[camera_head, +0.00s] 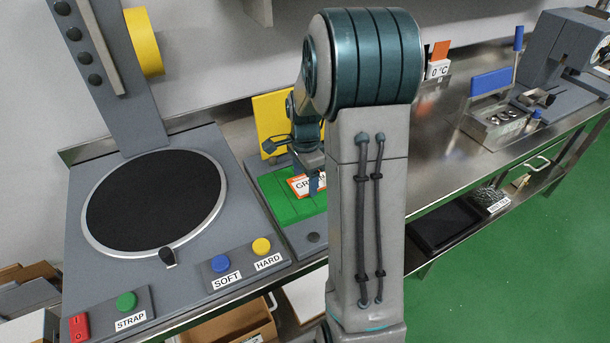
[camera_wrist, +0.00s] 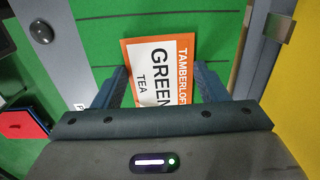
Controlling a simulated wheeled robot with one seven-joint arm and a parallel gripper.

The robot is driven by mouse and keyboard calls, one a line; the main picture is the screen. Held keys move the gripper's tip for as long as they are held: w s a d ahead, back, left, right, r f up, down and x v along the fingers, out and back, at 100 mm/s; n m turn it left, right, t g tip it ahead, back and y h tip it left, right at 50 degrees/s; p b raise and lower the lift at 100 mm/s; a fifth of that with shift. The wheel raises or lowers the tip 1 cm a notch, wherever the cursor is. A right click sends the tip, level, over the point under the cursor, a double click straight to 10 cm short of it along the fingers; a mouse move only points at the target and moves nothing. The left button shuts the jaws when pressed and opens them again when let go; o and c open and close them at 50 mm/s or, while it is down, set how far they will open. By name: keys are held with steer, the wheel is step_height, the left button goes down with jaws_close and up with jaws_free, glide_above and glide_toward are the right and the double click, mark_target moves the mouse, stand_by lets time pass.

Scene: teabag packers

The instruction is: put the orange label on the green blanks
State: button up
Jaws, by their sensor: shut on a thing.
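The orange label (camera_wrist: 158,50) has an orange border and a white middle reading "GREEN TEA". It sits between the two fingers of my gripper (camera_wrist: 162,88), which is shut on it. In the head view the label (camera_head: 302,185) shows partly beside my gripper (camera_head: 315,180), over the green blanks. The green blanks (camera_wrist: 98,30) lie flat with thin dark lines between them, and they show in the head view (camera_head: 280,207) in a grey fixture. The label overlaps the blanks in both views. I cannot tell whether it touches them. My arm hides the right part of the fixture.
A yellow plate (camera_head: 272,110) stands behind the fixture. To the left is a grey machine with a black round plate (camera_head: 155,200) and buttons. The bench between is partly clear.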

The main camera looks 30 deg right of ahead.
mark_target(305, 184)
steer(key=shift+f, duration=0.2)
steer(key=o, duration=0.9)
steer(key=shift+r, duration=0.1)
step_height(305, 184, up, 11)
steer(key=s+a+n+t, duration=0.1)
steer(key=s+a+n, duration=0.3)
steer(key=s+n, duration=0.2)
steer(key=s+a+n+t, duration=0.1)
steer(key=s+a+n, duration=0.3)
steer(key=s+n, duration=0.2)
steer(key=s+a+r+n+t, duration=0.1)
steer(key=s+a+n, duration=0.3)
steer(key=s, duration=0.3)
steer(key=shift+s+a+n+b, duration=0.2)
steer(key=shift+s+n+b, duration=0.15)
steer(key=shift+n, duration=0.55)
